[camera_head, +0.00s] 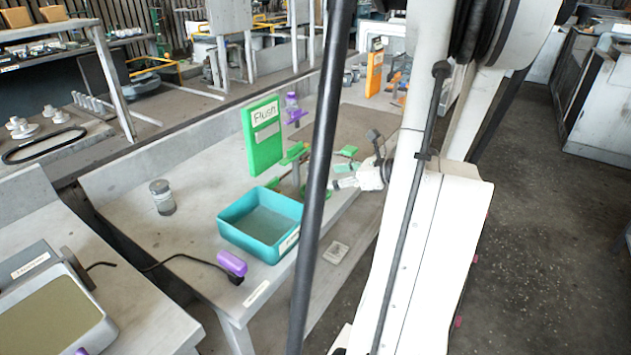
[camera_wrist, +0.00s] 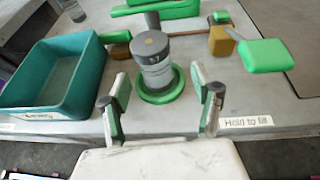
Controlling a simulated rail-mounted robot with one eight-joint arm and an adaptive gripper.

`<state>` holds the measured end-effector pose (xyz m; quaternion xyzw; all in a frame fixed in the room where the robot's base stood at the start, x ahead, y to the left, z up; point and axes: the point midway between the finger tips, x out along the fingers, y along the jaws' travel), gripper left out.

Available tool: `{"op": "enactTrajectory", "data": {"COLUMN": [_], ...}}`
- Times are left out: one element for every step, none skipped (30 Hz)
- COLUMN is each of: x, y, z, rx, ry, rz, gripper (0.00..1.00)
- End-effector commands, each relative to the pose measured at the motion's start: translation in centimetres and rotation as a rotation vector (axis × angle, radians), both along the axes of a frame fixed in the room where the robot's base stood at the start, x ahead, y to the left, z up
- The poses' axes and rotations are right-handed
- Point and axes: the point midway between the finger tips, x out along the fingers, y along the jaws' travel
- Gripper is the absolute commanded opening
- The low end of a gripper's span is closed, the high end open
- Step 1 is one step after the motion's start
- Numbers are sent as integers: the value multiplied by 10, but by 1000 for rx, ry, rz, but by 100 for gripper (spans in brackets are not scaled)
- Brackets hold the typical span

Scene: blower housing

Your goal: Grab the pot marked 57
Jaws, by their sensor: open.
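A grey pot with a darker lid (camera_wrist: 156,68) stands upright in a green ring (camera_wrist: 182,82) in the wrist view. Its lid has a small mark that looks like 57, though it is too blurred to be sure. My gripper (camera_wrist: 159,82) is open, with one finger to each side and the pot just ahead between them, apart from both. In the head view my gripper (camera_head: 338,176) reaches in over the bench from the right; that pot is mostly hidden behind a dark bar. Another grey pot (camera_head: 162,198) stands alone on the bench at left, its mark unreadable.
A teal tray (camera_head: 228,238) stands left of the ring. A green sign reading Flush (camera_head: 263,135) rises behind. Green paddles (camera_wrist: 264,55) on brown blocks flank the pot. A purple-ended cable (camera_head: 232,263) lies near the bench's front edge. The bench's left part is fairly clear.

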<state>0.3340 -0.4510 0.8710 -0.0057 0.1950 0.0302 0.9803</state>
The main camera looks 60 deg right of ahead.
Motion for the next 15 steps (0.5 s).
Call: {"op": "enactTrajectory", "data": {"x": [2,4,7,9,13,18,22,27,31,35,39,43,45,47,49], "y": [0,1,2,3,4,6,8,9,11,11,11,10,10,11,11], "z": [-1,-2,-3,-4,-5,-7,-9,-10,-12,-14,-15,-16,-17,-18,-18], "rx": [0,-1,-1,-1,-1,0,0,0,0,-1,-1,-1,-1,-1,-1], "ry": [0,0,0,0,0,0,0,0,0,1,1,0,0,0,0], "rz": [1,1,1,1,3,3,3,3,3,4,4,2,2,2,1], "gripper": [61,61,61,61,61,61,61,61,61,61,61,61,61,61,61]}}
